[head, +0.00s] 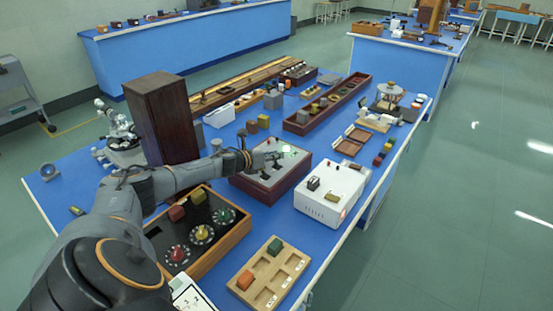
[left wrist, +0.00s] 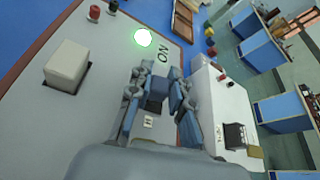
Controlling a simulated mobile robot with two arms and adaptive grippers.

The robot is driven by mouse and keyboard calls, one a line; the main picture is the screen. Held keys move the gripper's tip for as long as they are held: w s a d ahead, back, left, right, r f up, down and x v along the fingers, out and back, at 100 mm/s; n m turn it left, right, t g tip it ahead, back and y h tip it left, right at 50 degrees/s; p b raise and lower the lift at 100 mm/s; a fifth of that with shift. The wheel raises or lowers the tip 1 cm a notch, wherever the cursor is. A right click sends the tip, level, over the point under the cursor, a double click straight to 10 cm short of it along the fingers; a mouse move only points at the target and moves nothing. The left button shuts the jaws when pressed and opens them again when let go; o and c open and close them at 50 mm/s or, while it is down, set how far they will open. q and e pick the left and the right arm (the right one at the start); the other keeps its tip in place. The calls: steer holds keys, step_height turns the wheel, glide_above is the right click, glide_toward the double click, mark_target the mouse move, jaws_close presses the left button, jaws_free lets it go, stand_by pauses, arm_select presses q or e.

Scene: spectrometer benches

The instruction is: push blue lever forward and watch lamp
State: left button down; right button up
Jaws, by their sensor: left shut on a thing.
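The grey-topped control box (head: 291,178) with a dark red frame stands on the blue bench, and its panel fills much of the left wrist view (left wrist: 60,115). The lamp (left wrist: 143,37) is lit, bright white with a green rim, beside the word ON; it also shows in the head view (head: 286,148). My left gripper (left wrist: 160,85) is over the panel, its fingers closed around a small dark blue piece, the blue lever (left wrist: 155,103). The lever is mostly hidden by the fingers, so its tilt cannot be told. My right gripper is in neither view.
A white instrument box (head: 331,192) stands close to the right of the control box. A wooden box with dials (head: 232,240) and a sorting tray (head: 257,262) lie in front. A tall dark brown cabinet (head: 163,115) stands at the left, near my arm.

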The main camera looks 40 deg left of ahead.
arm_select(q)
steer(key=shift+a+f+n+h+b, duration=0.1)
steer(key=shift+a+n+h+b, duration=0.2)
steer(key=shift+n+b, duration=0.1)
stand_by(0.4)
steer(key=c, duration=1.2)
jaws_free()
steer(key=shift+a, duration=0.1)
steer(key=shift+s, duration=0.1)
steer(key=shift+s, duration=0.4)
steer(key=v, duration=0.7)
steer(key=shift+s, duration=0.3)
steer(key=shift+v, duration=1.8)
